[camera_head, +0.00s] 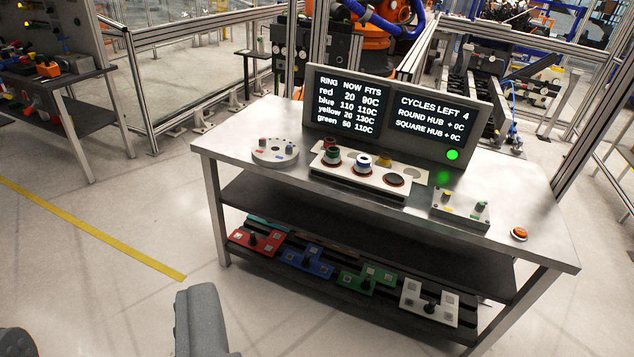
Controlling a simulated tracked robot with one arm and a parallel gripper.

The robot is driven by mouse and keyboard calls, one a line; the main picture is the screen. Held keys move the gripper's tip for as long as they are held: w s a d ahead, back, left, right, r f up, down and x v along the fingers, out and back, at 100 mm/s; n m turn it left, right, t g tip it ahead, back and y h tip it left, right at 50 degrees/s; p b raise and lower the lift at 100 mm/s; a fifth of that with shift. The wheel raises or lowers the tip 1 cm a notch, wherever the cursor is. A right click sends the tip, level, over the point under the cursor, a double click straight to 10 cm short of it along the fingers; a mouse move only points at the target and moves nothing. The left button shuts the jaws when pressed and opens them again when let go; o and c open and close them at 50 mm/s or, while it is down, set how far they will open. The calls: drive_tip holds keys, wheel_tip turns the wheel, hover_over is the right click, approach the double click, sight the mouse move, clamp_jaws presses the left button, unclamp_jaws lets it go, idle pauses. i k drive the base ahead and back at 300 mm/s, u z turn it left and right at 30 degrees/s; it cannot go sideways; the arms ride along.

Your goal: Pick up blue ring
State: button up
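The blue ring (363,162) appears to be the blue-and-white ring on the white raised fixture (330,172) on the workbench. It is small in view and its details are hard to see. A green ring (333,156) is left of it, and a yellow-topped piece (385,161) is right behind it. My gripper (108,318) shows as two grey fingers at the bottom left, cut off by the frame. They stand apart with only floor between them, well short of the bench. It is open and empty.
A workbench (232,153) carries a round grey disc (275,152), a display (400,115) with a green light, a control box (460,209) and an orange button (519,234). Coloured plates lie on its lower shelf. Open floor (110,280) lies at the left.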

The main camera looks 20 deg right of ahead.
sight(363, 164)
drive_tip(key=z, duration=0.9)
drive_tip(key=i, duration=2.1)
drive_tip(key=u, duration=0.6)
